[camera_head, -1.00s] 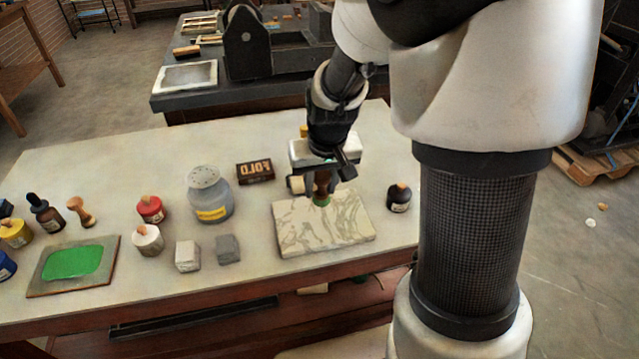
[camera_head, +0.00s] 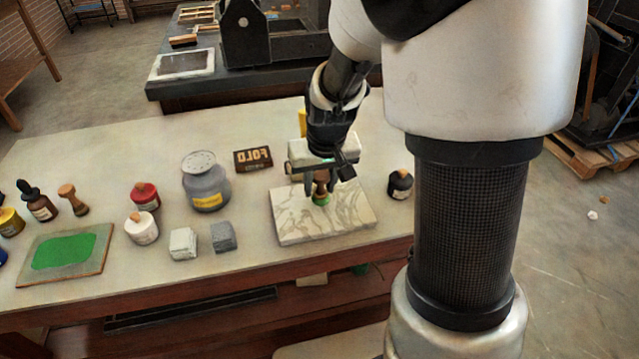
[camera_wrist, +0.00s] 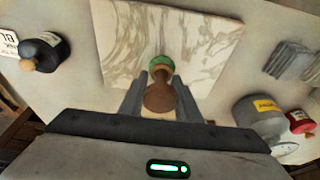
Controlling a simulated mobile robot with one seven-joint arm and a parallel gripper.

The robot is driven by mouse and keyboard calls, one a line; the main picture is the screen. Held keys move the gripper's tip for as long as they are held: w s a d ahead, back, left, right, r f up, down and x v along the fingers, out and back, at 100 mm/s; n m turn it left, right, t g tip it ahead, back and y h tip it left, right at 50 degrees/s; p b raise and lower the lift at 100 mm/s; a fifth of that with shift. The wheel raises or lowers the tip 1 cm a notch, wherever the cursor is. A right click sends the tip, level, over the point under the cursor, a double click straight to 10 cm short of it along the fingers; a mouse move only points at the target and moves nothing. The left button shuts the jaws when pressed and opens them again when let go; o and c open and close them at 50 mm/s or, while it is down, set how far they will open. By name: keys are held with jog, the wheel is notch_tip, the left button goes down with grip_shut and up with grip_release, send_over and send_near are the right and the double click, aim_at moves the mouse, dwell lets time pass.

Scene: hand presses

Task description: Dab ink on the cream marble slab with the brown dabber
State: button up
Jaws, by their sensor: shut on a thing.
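The cream marble slab (camera_head: 346,224) with grey-brown veins lies near the front right of the table; it also shows in the wrist view (camera_wrist: 205,35). My gripper (camera_head: 322,186) is over the slab, shut on the brown dabber (camera_wrist: 160,95). The dabber's green inked end (camera_head: 321,199) points down at the slab; I cannot tell whether it touches. In the wrist view the dabber stands between the two fingers, its green end over the slab. No green mark shows on the visible slab surface.
A slab with green ink (camera_head: 65,251) lies at the front left. A grey shaker jar (camera_head: 204,183), red jar (camera_head: 145,197), white jar (camera_head: 141,229), two small blocks (camera_head: 223,237) and a FOLD box (camera_head: 253,160) stand left of the marble. A black bottle (camera_head: 400,185) stands close to its right.

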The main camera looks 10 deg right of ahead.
jog(key=shift+f+b, duration=0.45)
jog(key=shift+f, duration=0.15)
dwell(1.3)
jog(key=shift+r, duration=0.15)
notch_tip(320, 180, up, 7)
jog(key=p, duration=0.5)
jog(key=shift+p, duration=0.3)
dwell(0.4)
